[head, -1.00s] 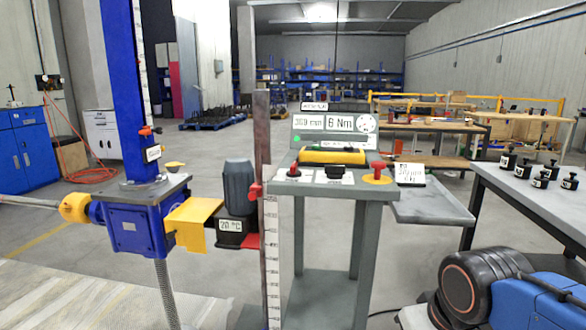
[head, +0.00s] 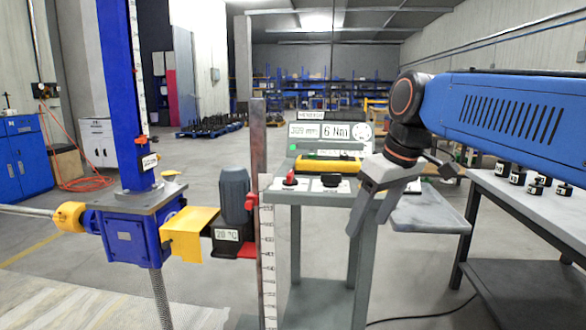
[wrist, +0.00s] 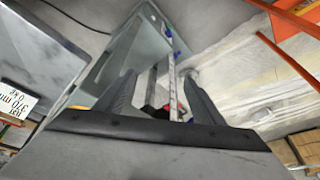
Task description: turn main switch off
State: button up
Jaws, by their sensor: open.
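The control stand (head: 282,197) is a grey-green pedestal with a sloped top. A red-handled rotary switch (head: 290,179) sits at the left of its top on a white label. I cannot read which control is the main switch. A black knob (head: 330,180) is right of it. The red button on yellow seen at the right end earlier is now hidden behind my gripper. My gripper (head: 369,225) is open and empty, pointing down in front of the stand's right side, apart from the switch. The open fingers also show in the wrist view (wrist: 160,85).
A yellow bar (head: 330,164) lies behind the knobs, below a display panel (head: 298,130). A blue screw jack (head: 125,240) with a motor (head: 234,195) stands left. A vertical scale post (head: 266,250) rises just left of the stand. A table with black weights (head: 520,177) is at right.

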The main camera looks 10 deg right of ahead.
jog(key=w+a+r+n+g+y, duration=0.1)
jog(key=w+a+r+n, duration=0.25)
jog(key=w+r, duration=0.85)
jog(key=n+g+y, duration=0.1)
jog(key=n+y, duration=0.1)
jog(key=n, duration=0.4)
send_near(291, 172)
jog(key=x, duration=0.8)
jog(key=shift+a+f, duration=0.15)
jog(key=shift+c, duration=0.5)
jog(key=c, duration=0.9)
